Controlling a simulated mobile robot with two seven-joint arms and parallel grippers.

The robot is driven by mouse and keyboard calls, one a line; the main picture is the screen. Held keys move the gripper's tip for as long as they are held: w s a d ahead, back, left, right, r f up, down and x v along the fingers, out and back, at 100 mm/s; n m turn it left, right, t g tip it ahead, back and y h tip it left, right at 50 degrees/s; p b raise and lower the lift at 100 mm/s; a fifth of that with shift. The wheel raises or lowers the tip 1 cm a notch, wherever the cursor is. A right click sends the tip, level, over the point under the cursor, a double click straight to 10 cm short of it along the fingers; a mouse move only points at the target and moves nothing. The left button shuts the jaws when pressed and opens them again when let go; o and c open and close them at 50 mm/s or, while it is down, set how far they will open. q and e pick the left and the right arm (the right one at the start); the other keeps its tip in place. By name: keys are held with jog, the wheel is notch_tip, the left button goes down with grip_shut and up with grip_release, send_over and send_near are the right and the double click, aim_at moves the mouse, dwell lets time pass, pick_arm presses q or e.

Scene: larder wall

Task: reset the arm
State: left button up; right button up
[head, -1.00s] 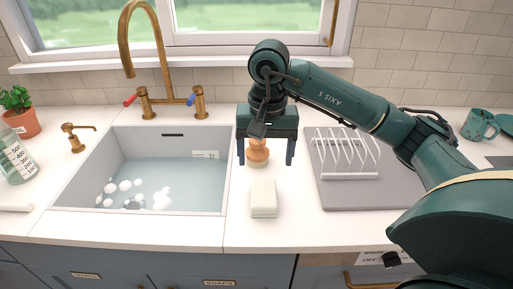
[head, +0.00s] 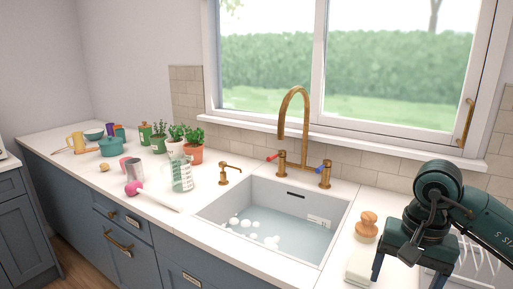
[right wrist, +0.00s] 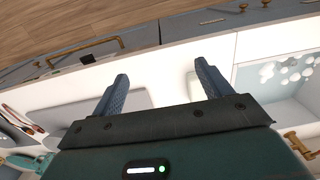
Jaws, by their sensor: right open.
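My right gripper (head: 408,275) is at the lower right of the head view, its fingers pointing down and spread apart. It also shows in the right wrist view (right wrist: 160,72), open over the white counter, with nothing held between its fingers. Part of the arm runs out of the head view's right edge. My left gripper is in neither view.
A wooden-knobbed brush (head: 367,225) and a pale block (head: 360,264) stand left of the right gripper. The sink (head: 283,235) holds water and suds beneath a brass tap (head: 294,110). A jug (head: 182,173), potted plants (head: 193,145) and crockery stand farther left. A white rack (head: 478,262) is partly hidden behind my arm.

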jog(key=s+a+f+m+g+y, duration=0.25)
jog(key=a+y, duration=0.25)
jog(key=a, duration=0.4)
jog(key=s+a+f+m+g+y, duration=0.1)
jog(key=s+a+f+y, duration=0.2)
jog(key=a, duration=0.5)
jog(key=w+a+r+m+t+y, duration=0.1)
jog(key=a+r+m+t+y, duration=0.3)
jog(key=m+y, duration=0.5)
jog(key=a+r+m+t+y, duration=0.25)
jog(key=m+t+y, duration=0.2)
jog(key=m, duration=0.75)
jog(key=w+d+f+m+t+h, duration=0.2)
jog(key=d+f+m+t+h, duration=0.35)
jog(key=m, duration=0.75)
jog(key=w+d+f+m+t+h, duration=0.1)
jog(key=d+f+m+t+h, duration=0.1)
jog(key=f+m+t+h, duration=0.8)
jog(key=s+d+f+m+g+h, duration=0.2)
jog(key=s+d+f+m+g, duration=0.2)
jog(key=s+f+m+g, duration=0.6)
jog(key=f+m, duration=0.1)
jog(key=m, duration=0.4)
jog(key=shift+s+f+h+p, duration=0.35)
jog(key=shift+f+h+p, duration=0.05)
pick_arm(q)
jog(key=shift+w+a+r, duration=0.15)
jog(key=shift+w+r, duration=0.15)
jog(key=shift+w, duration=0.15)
